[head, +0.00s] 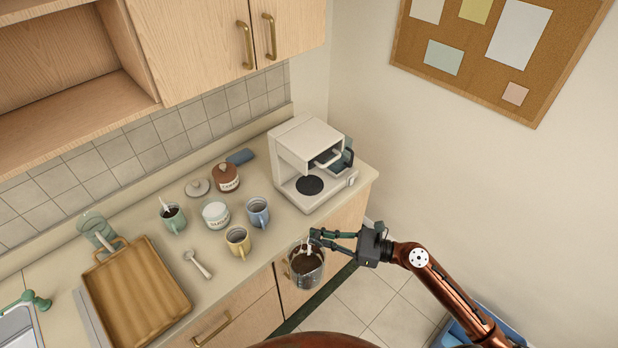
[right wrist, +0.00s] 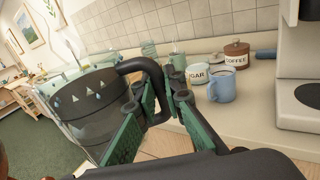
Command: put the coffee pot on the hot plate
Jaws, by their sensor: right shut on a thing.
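The glass coffee pot (head: 306,270), holding dark coffee, hangs in front of the counter edge, below counter-top height in the head view. My right gripper (head: 314,240) is shut on its black handle. In the right wrist view the pot (right wrist: 90,105) is at the left, with its handle (right wrist: 142,68) between the green fingers (right wrist: 160,100). The hot plate (head: 309,185) is a bare black disc on the base of the white coffee maker (head: 303,140), up and behind the pot. It also shows at the right of the wrist view (right wrist: 302,93). My left gripper is not in view.
On the counter left of the machine stand a blue mug (head: 258,211), a yellow mug (head: 238,240), a green mug (head: 173,217), a sugar jar (head: 215,214) and a brown coffee jar (head: 226,178). A wooden tray (head: 135,290) lies further left. Counter front near the machine is clear.

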